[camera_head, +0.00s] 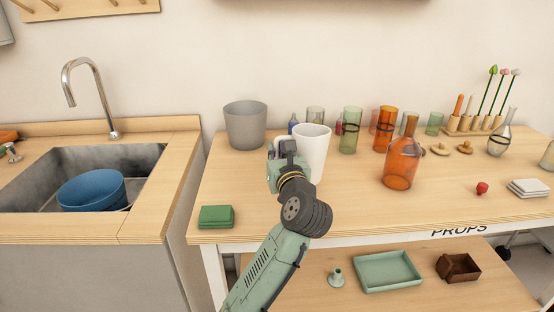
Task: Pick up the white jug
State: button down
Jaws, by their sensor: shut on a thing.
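The white jug (314,151) stands upright at the left-middle of the wooden table, with its handle toward the left. My gripper (282,151) is at the jug's left side, at the handle, and is shut on it. My wrist and gripper body cover part of the handle and the jug's lower left side. I cannot tell whether the jug's base touches the table.
A grey pot (245,125) stands behind and left of the jug. A green glass (350,130) and an orange bottle (401,158) stand to its right. Green folded cloths (216,217) lie at the front left corner. A sink (45,205) is farther left.

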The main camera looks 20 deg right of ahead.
jog(key=s+a+b, duration=0.2)
jog(key=s+b, duration=0.4)
jog(key=s, duration=0.7)
jog(key=shift+b, duration=0.4)
jog(key=shift+s+a+r+b, duration=0.15)
jog(key=shift+s+r+b, duration=0.25)
jog(key=shift+b, duration=0.8)
jog(key=shift+s+a+r+b, duration=0.15)
jog(key=shift+s+b, duration=0.45)
jog(key=shift+b, duration=0.6)
